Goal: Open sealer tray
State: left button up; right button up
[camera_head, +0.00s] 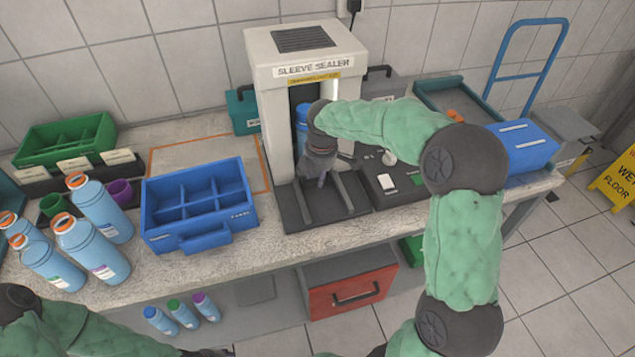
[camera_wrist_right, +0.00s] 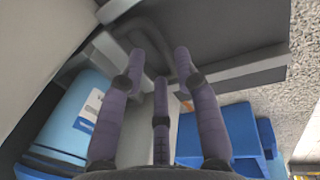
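The white sleeve sealer (camera_head: 300,70) stands against the wall. Its dark sealer tray (camera_head: 292,207) lies at the front of its base, below the opening. A blue bottle (camera_head: 302,116) stands inside the opening; it also shows at the left of the right wrist view (camera_wrist_right: 75,125). My right gripper (camera_head: 318,172) is in front of the opening, low over the tray. In the right wrist view its fingers (camera_wrist_right: 160,62) are spread, with a dark curved handle (camera_wrist_right: 165,42) near and partly between the tips. I cannot tell whether they touch it. My left gripper's fingers are not visible.
A blue divided crate (camera_head: 185,245) stands left of the sealer, with several blue bottles (camera_head: 92,250) farther left. A dark control panel (camera_head: 392,188) is just right of the tray. A red drawer (camera_head: 335,300) is below the counter.

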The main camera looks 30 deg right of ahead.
jog(key=shift+w+f+b, duration=0.25)
jog(key=shift+f+b, duration=0.05)
jog(key=shift+f, duration=0.9)
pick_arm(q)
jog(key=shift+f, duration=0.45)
pick_arm(e)
grip_shut()
